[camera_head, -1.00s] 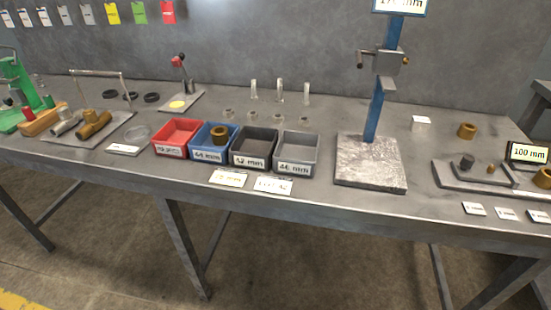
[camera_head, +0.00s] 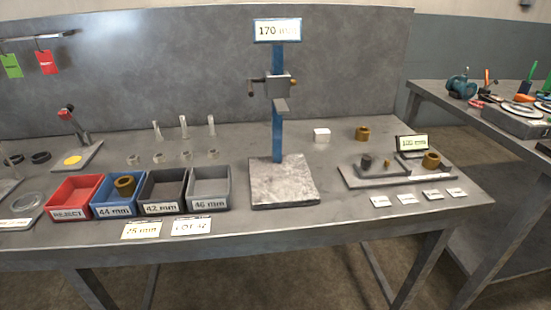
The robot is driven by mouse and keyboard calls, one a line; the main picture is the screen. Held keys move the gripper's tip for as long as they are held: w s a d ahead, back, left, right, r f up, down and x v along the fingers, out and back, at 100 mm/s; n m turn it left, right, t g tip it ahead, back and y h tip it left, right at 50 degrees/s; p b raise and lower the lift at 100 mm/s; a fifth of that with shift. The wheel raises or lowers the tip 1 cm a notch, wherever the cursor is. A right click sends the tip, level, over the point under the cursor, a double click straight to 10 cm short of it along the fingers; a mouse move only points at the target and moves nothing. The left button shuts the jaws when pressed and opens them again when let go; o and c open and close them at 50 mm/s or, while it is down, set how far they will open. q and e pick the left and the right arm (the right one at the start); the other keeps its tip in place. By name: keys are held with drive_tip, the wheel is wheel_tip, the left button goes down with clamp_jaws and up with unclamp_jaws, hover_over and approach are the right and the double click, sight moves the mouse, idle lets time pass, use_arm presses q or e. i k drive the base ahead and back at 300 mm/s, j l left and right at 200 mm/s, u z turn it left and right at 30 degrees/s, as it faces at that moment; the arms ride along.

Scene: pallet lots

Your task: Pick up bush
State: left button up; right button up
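Bronze-coloured bushes show in the head view. One bush (camera_head: 362,133) stands on the table at the back right, next to a white block. A second bush (camera_head: 431,161) stands on the right part of a grey plate, in front of a small display. A third bush (camera_head: 125,186) sits in the blue bin (camera_head: 118,209) marked 44 mm. Neither of my grippers is in view.
A height stand (camera_head: 277,110) reading 170 mm stands mid-table on a stone base. Red (camera_head: 70,213), black (camera_head: 160,208) and grey bins (camera_head: 208,203) flank the blue one. White labels lie along the front edge. A second table (camera_head: 440,96) stands at right.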

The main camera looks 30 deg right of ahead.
sight(432, 160)
drive_tip(key=z, duration=1.85)
drive_tip(key=i+l, duration=0.4)
drive_tip(key=l, duration=0.25)
drive_tip(key=i+l+u, duration=0.1)
drive_tip(key=i+l, duration=0.1)
drive_tip(key=l, duration=0.1)
